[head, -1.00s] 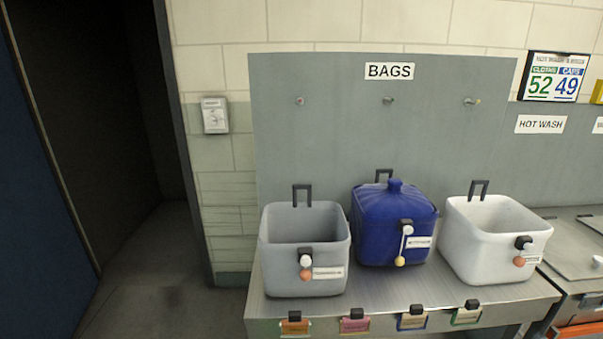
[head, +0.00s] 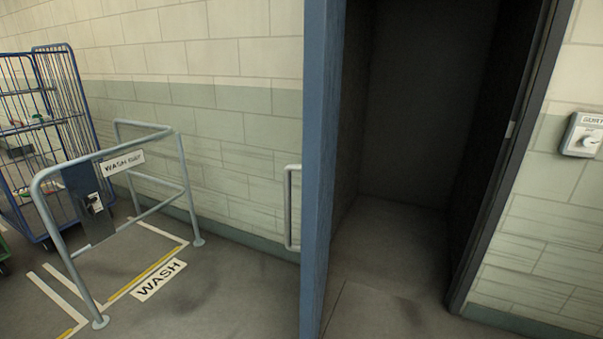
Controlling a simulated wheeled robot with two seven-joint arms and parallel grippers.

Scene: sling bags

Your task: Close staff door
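The staff door (head: 316,180) is a blue panel standing open. I see it nearly edge-on in the middle of the head view. A grey vertical pull handle (head: 290,208) sticks out from its left side. To its right is the dark open doorway (head: 420,130), with a dark frame (head: 508,150) on the far right side and a small light plate on that frame. Neither of my grippers is in view, so their state and distance from the door cannot be seen.
A grey tubular rail (head: 110,158) with a WASH sign stands at left. Behind it is a blue wire cage trolley (head: 62,120). A white WASH floor label (head: 158,280) lies beside it. A wall box (head: 582,135) hangs at right. Floor between rail and door is clear.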

